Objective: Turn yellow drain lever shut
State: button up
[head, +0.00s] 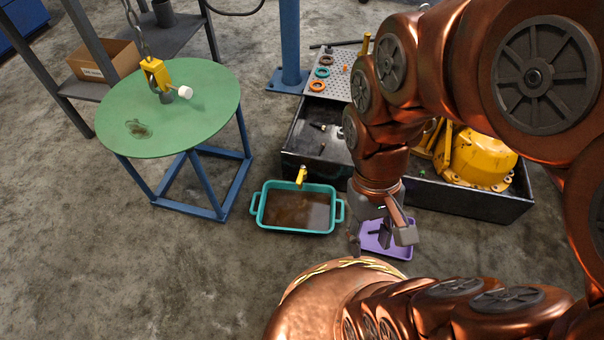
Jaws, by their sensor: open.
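The yellow drain lever (301,175) sits at the front edge of the black tray (320,172), above a teal pan (254,205) holding brown liquid. The lever looks roughly upright with a slight tilt, but its valve position is too small to tell. My gripper (382,240) is open and appears empty. It points down over the purple tray (405,253), to the right of the lever and clearly apart from it.
A yellow housing (480,158) sits in the black tray's right part, partly behind my arm. A perforated plate (338,80) with rings lies at the back. A round green table (190,125) with blue legs stands at left. Floor between table and pan is clear.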

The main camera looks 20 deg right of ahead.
aim_at(301, 171)
jog(key=z, duration=0.9)
jog(key=k, duration=1.15)
jog(key=u, duration=0.25)
jog(key=i, duration=0.9)
jog(key=u, duration=1.25)
jog(key=i, duration=0.5)
jog(key=u, duration=0.25)
